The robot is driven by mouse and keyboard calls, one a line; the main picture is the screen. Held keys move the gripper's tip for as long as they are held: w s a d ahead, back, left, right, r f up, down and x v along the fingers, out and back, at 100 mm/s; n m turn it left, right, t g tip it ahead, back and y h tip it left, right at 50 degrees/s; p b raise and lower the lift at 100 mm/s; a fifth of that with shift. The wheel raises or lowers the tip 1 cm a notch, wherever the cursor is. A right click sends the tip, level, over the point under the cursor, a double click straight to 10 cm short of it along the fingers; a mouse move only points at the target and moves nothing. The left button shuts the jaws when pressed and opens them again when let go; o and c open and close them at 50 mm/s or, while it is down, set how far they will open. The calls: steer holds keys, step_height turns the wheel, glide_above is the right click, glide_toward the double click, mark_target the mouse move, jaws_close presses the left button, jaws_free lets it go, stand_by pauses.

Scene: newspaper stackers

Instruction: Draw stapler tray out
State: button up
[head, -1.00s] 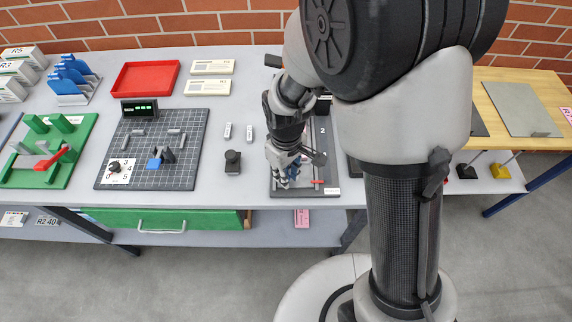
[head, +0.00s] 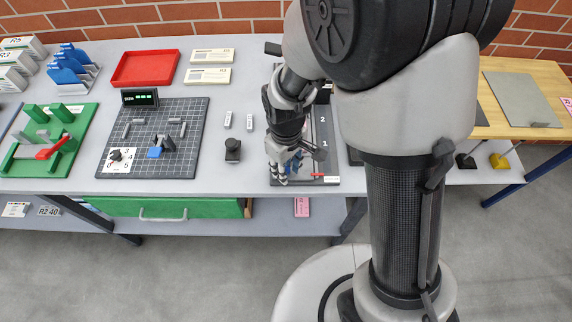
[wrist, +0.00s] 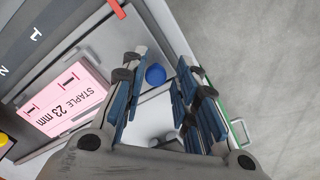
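My gripper (head: 281,178) is over the front left corner of a dark grey board (head: 323,145) marked 1 and 2 in the head view. In the wrist view my gripper (wrist: 160,105) has its blue-padded fingers apart, with a round blue knob (wrist: 155,74) showing between them. I cannot tell whether the fingers touch the knob. A pale part also shows between the fingers; its shape is unclear. No part is clearly identifiable as the stapler tray.
A red lever (head: 322,175) is at the board's front edge. A black knob block (head: 233,150) and a gridded board (head: 185,170) stand to the left. A green drawer (head: 115,207) with a handle is below the table. Open floor lies in front.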

steer(key=shift+w+r, duration=0.1)
step_height(320, 180, up, 12)
stand_by(0.4)
stand_by(0.3)
steer(key=s+d+r+m+t, duration=0.4)
steer(key=s+d+r+m, duration=0.4)
steer(key=s+d+r, duration=0.4)
steer(key=shift+s+d+m+t, duration=0.3)
steer(key=shift+s, duration=0.7)
stand_by(1.0)
